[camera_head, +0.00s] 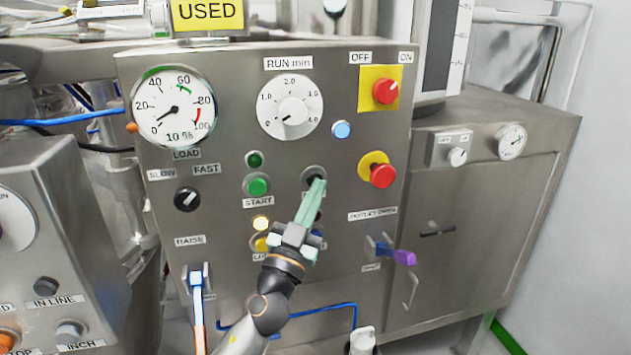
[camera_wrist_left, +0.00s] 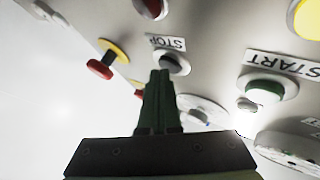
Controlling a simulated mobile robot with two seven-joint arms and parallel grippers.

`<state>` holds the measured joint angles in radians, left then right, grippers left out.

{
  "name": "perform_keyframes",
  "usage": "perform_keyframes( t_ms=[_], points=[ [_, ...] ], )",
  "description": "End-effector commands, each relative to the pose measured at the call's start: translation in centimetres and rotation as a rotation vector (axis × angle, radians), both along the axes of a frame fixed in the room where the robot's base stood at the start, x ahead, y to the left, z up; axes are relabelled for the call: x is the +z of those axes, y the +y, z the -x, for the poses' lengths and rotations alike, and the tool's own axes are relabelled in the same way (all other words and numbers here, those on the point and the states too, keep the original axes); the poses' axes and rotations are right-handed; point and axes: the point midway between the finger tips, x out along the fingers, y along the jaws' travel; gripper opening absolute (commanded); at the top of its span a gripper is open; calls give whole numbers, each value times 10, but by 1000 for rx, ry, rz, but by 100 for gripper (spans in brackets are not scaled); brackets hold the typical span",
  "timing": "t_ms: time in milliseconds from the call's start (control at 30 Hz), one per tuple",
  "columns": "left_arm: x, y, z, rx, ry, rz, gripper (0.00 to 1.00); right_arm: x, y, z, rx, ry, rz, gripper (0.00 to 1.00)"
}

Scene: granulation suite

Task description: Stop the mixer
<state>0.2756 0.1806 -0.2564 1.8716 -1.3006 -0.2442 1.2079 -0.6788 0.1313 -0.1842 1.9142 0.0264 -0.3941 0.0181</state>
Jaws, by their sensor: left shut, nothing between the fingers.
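The grey mixer control panel (camera_head: 225,225) faces me. The black STOP button (camera_head: 314,174) sits in a round metal collar, and its label is mostly hidden behind my gripper in the head view. In the left wrist view the STOP button (camera_wrist_left: 178,65) shows beside its upside-down label (camera_wrist_left: 165,42). My left gripper (camera_head: 318,183) is shut and empty, with its green fingertips overlapping the button's lower edge. In the left wrist view the fingertips (camera_wrist_left: 160,74) lie just beside the button; I cannot tell whether they touch it. My right gripper is not in view.
The green START button (camera_head: 257,185) is left of STOP. A red mushroom button on yellow (camera_head: 382,175) and a red OFF/ON switch (camera_head: 385,91) are to the right. The LOAD gauge (camera_head: 174,108) reads near zero. A purple-tipped lever (camera_head: 403,257) projects at lower right.

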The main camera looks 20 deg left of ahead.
Motion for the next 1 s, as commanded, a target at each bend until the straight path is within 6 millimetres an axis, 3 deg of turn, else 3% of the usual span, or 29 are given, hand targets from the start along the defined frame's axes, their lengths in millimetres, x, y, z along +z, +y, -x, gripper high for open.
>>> perform_keyframes(
  t_ms=[667, 1000],
  points=[
    [0, -10, 15, 0, 0, 1, 0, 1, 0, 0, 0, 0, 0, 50],
    [-1, -29, 42, -2, 0, 2, 0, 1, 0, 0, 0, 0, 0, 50]
  ],
)
